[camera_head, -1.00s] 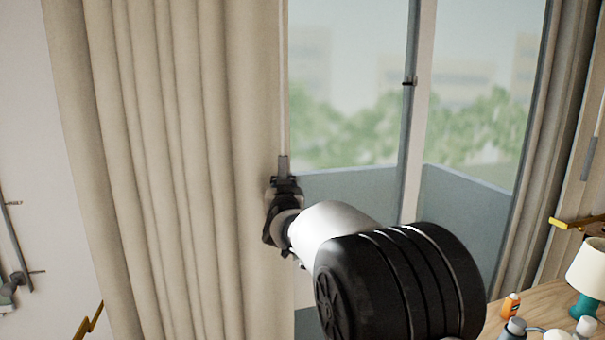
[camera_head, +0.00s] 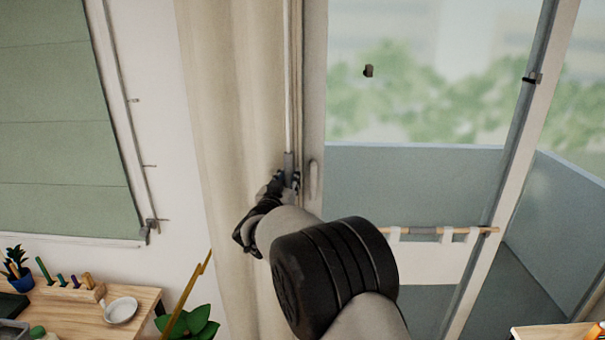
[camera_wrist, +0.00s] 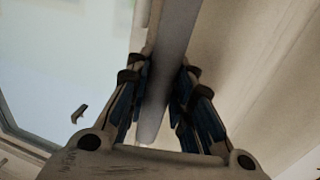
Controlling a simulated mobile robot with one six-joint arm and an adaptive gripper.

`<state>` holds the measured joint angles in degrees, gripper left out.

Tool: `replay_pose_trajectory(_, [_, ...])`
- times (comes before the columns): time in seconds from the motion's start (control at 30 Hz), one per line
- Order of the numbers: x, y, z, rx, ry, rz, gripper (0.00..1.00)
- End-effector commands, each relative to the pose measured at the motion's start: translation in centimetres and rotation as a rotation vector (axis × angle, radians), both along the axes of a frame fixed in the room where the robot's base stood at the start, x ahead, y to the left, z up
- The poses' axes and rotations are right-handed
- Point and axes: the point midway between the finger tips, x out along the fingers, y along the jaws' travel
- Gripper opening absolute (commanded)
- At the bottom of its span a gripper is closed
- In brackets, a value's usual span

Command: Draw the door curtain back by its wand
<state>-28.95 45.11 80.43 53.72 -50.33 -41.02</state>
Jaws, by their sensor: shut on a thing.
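The beige door curtain (camera_head: 225,120) hangs bunched in a narrow width at the left side of the glass door (camera_head: 420,110). Its thin wand (camera_head: 287,80) hangs down along the curtain's right edge and ends in a grey handle. My gripper (camera_head: 289,178) is shut on the wand's grey handle, just left of the door's edge frame. In the wrist view the wand (camera_wrist: 170,60) runs between the two fingers of my gripper (camera_wrist: 158,100), with the curtain (camera_wrist: 255,70) on the right. The handle's lower end is partly hidden by the fingers in the head view.
A green blind (camera_head: 65,120) covers a window at the left. Below it a wooden desk (camera_head: 80,315) holds a white dish (camera_head: 121,310) and pens. A leafy plant (camera_head: 190,325) stands near the curtain's foot. A wooden rail (camera_head: 400,231) shows through the glass.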

Motion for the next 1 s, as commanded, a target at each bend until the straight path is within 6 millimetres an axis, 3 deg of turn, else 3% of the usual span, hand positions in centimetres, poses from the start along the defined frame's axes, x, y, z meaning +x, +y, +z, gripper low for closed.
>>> replay_pose_trajectory(0.4, [-0.08, 0.67, -0.23, 0.001, 0.004, 0.007, 0.0])
replay_pose_trajectory(0.43, [-0.09, 0.68, -0.22, 0.001, 0.004, 0.008, 0.23])
replay_pose_trajectory(0.73, [-0.05, 0.56, -0.13, 0.0, 0.002, 0.005, 0.42])
replay_pose_trajectory(1.0, [-0.04, 0.43, -0.02, 0.0, 0.0, 0.003, 0.42])
